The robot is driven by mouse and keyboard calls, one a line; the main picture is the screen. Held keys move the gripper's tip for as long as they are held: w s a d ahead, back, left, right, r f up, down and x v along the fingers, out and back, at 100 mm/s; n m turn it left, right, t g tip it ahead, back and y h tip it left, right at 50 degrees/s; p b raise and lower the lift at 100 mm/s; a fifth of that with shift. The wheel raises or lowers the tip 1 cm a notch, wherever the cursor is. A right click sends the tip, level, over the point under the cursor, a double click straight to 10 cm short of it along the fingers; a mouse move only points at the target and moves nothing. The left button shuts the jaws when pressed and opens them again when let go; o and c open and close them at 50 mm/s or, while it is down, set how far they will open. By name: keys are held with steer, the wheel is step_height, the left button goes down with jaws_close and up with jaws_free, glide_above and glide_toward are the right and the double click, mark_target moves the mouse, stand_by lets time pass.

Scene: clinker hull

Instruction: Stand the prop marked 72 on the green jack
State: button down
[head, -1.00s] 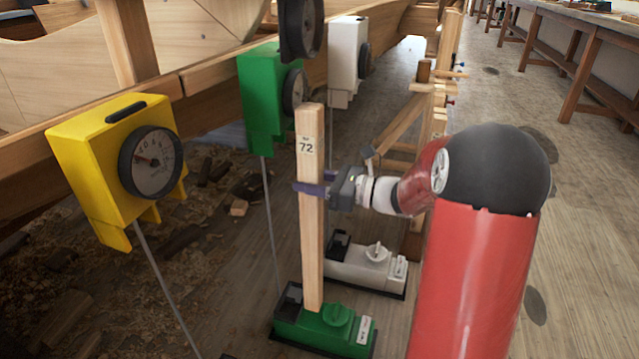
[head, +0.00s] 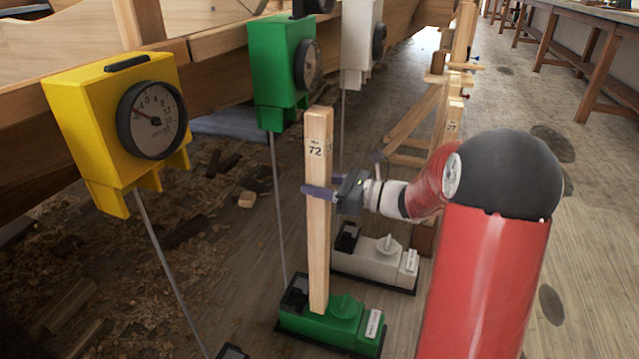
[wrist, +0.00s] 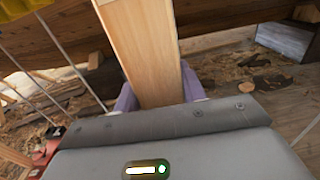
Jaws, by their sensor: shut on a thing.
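The wooden prop marked 72 (head: 318,235) stands close to upright in the head view, its lower end at the green jack (head: 345,325). Whether its foot touches the jack's pad or hangs just above cannot be told. My gripper (head: 318,192) is shut on the prop at about its upper middle. In the wrist view the prop (wrist: 142,45) runs up between my purple fingers (wrist: 155,97). The prop's top end is free, in front of the hull planking. The green jack shows its knob and white label, and its left part is partly behind the prop.
A white jack (head: 375,262) stands just behind the green one. A yellow gauge box (head: 85,130), a green one (head: 275,75) and a white one (head: 357,45) hang along the hull. Thin rods run down from the gauges. Wood chips litter the floor at left.

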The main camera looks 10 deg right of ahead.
steer(key=shift+x, duration=1)
steer(key=shift+p+x, duration=0.3)
steer(key=shift+x, duration=2.65)
steer(key=shift+r, duration=0.1)
steer(key=shift+f, duration=0.45)
steer(key=shift+a, duration=0.15)
steer(key=c, duration=0.7)
jaws_free()
steer(key=shift+c, duration=0.2)
steer(key=shift+f, duration=0.1)
